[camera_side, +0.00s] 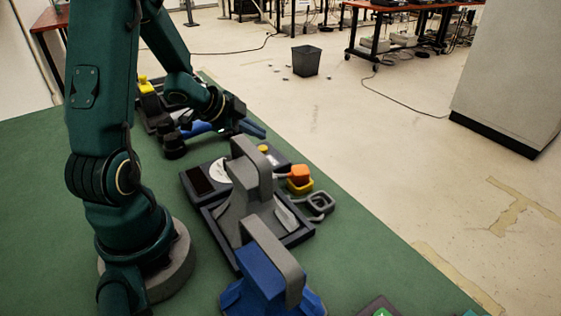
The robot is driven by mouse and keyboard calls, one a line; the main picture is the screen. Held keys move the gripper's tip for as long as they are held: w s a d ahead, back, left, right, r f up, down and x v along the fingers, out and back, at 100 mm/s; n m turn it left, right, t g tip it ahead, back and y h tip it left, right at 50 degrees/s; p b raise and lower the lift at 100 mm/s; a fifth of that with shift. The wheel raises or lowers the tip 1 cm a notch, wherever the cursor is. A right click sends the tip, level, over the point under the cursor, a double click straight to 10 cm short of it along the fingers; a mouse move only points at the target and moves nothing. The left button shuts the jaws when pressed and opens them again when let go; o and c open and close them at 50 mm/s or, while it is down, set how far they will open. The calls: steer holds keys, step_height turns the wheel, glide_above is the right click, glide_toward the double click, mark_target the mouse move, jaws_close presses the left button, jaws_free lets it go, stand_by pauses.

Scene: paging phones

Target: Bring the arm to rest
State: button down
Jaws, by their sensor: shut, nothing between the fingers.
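My dark green arm reaches over the back part of the green table (40,190). My gripper (243,125) is at its end, low over the table beside the back phone station, and looks shut with nothing held. The back phone station (150,95) is dark with a yellow part on top and is partly hidden by my arm. A blue handset-like piece (196,129) lies near my wrist. In front of my gripper is a dark phone base (199,181) with a white dial, and a grey handset shape (248,170) stands over it.
A blue phone (262,278) with a grey handle is at the front. Orange and yellow blocks (299,178) and a grey ring-shaped piece (320,203) sit near the right edge. The left table area is clear. A bin (306,61) stands on the floor beyond.

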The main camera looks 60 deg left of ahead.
steer(key=shift+f, duration=0.75)
steer(key=shift+w+r, duration=0.1)
steer(key=shift+r, duration=1.4)
step_height(320, 180, up, 6)
